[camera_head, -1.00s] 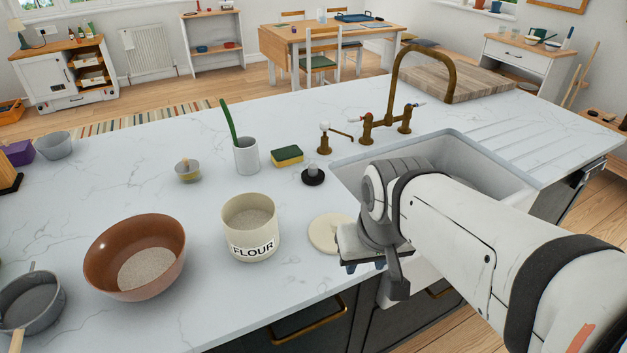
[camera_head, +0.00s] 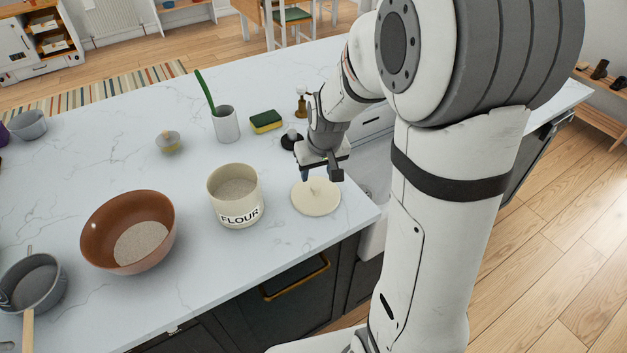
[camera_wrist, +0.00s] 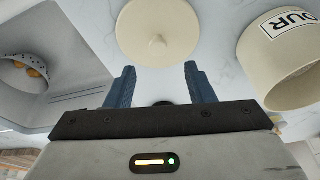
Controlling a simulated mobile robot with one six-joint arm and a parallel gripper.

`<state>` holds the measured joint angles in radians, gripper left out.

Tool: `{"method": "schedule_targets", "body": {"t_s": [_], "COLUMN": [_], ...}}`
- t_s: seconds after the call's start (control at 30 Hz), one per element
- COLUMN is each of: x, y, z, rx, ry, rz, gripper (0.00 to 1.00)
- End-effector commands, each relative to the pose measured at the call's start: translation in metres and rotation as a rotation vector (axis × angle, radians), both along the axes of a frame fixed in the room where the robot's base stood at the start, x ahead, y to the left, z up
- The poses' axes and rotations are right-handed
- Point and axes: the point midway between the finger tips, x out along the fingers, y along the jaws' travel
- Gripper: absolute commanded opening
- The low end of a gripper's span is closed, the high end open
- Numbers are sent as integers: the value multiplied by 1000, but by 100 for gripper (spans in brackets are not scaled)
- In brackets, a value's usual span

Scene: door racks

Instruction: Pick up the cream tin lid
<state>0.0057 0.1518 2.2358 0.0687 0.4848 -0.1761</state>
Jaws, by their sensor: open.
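The cream tin lid (camera_head: 316,197) lies flat on the white worktop, right of the flour tin, with its small knob upward. It also shows in the wrist view (camera_wrist: 150,22), at the top, ahead of the fingers. My gripper (camera_head: 321,174) is just above the far side of the lid, its fingers pointing down. In the wrist view its two blue fingers (camera_wrist: 160,82) are apart with nothing between them, and the knob appears beyond their tips. The cream flour tin (camera_head: 236,197) stands open, with flour inside.
A terracotta bowl (camera_head: 128,232) and a grey saucepan (camera_head: 28,282) stand to the left. A white cup (camera_head: 226,124), a sponge (camera_head: 266,121) and a small jar (camera_head: 168,142) are behind. The sink is at the right. The worktop's front edge is close to the lid.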

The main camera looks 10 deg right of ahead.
Motion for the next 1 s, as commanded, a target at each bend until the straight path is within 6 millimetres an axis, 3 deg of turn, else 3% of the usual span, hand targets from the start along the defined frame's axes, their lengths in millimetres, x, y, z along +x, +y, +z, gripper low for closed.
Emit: {"method": "schedule_targets", "body": {"t_s": [0.63, 1.0], "x": [17, 19], "y": [0, 1], "z": [-66, -71], "rx": [-1, -1], "ry": [4, 1], "rz": [2, 2], "gripper": [49, 46]}}
